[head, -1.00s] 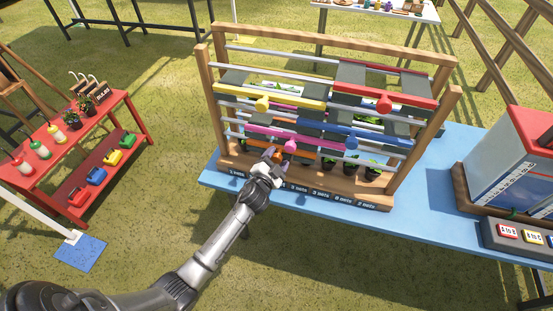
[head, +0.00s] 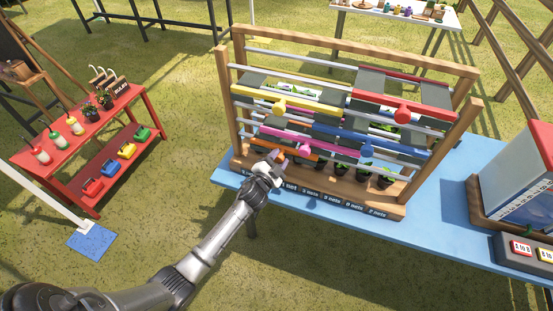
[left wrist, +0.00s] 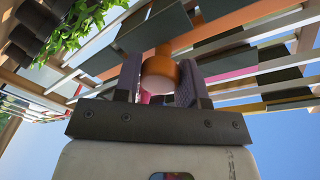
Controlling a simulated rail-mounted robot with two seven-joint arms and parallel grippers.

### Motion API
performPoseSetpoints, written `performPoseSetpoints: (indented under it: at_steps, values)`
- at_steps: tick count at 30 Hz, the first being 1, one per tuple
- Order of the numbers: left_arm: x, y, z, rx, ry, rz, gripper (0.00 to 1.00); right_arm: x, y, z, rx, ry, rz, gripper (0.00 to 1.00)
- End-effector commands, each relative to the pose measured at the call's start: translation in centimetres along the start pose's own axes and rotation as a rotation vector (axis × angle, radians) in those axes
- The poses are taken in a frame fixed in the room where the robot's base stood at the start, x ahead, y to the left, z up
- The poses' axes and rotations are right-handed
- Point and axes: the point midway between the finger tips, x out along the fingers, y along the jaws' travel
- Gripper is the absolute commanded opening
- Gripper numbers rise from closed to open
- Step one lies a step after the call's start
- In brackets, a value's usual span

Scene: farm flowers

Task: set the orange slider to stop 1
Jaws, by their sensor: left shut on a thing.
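The orange slider (head: 257,147) is the lowest coloured bar at the front of a wooden rack (head: 237,120), towards its left end. My left gripper (head: 277,156) reaches up to it from the front. In the left wrist view its two fingers (left wrist: 160,80) close on both sides of the orange knob (left wrist: 160,73). Numbered labels (head: 340,203) run along the rack's base. My gripper hides the labels at the left, so I cannot tell which stop the slider is at. My right gripper is not in view.
Above the orange bar are yellow (head: 255,97), red (head: 430,108), blue (head: 385,141) and pink (head: 270,133) sliders. Potted plants stand behind the lower bars. The rack is on a blue table (head: 440,195); a red shelf (head: 110,150) stands left, with open grass between.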

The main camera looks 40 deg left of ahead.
Motion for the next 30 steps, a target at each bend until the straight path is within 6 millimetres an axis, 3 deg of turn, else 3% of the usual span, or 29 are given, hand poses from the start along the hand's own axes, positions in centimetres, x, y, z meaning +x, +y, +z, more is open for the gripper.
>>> performPoseSetpoints:
  at_steps: [6, 17, 18, 25, 30]
  values:
    - [-0.4, -2.5, 2.6, 0.004, -0.004, 0.006, 0.00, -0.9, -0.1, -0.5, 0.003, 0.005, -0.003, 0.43]
    - [-0.5, -2.9, 3.1, 0.002, -0.005, 0.004, 0.00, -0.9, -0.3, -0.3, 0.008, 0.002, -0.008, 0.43]
    - [-0.5, -2.9, 3.2, 0.002, -0.005, 0.004, 0.39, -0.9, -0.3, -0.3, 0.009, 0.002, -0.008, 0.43]
    - [-0.5, -2.9, 3.0, 0.002, -0.002, 0.004, 0.61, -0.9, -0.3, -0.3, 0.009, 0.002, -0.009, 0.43]
    - [-0.5, -2.9, 2.9, 0.001, -0.001, 0.004, 0.62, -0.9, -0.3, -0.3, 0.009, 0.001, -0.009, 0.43]
